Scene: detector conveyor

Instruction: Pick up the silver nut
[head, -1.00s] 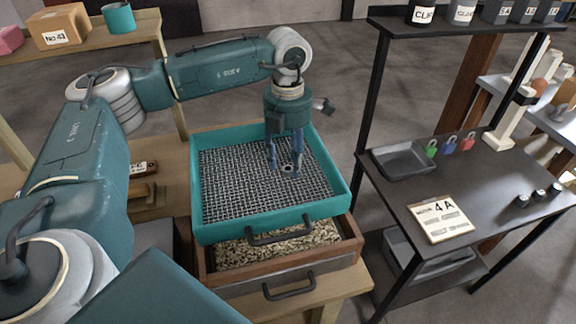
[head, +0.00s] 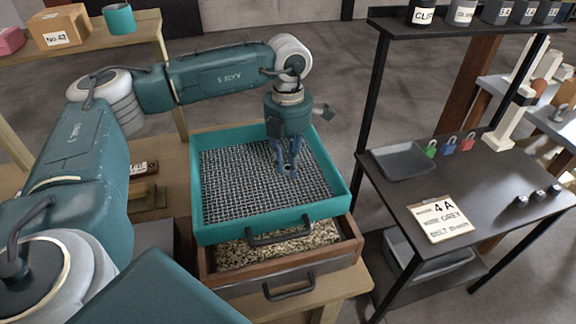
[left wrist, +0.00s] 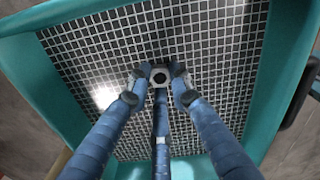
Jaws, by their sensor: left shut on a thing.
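The silver nut (left wrist: 159,76) sits between the fingertips of my left gripper (left wrist: 158,82) in the left wrist view. The fingers are shut on it. In the head view my left gripper (head: 287,168) points down over the mesh of the teal sieve tray (head: 221,236), and the nut is a small grey spot at its tips. I cannot tell whether the nut still touches the mesh. My right gripper is not in view.
Below the sieve is a wooden drawer (head: 358,243) of pale granules. To the right stands a dark table with a grey tray (head: 403,161), several coloured padlocks (head: 450,145) and a clipboard (head: 441,219). Boxes (head: 62,27) stand on a shelf at the back left.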

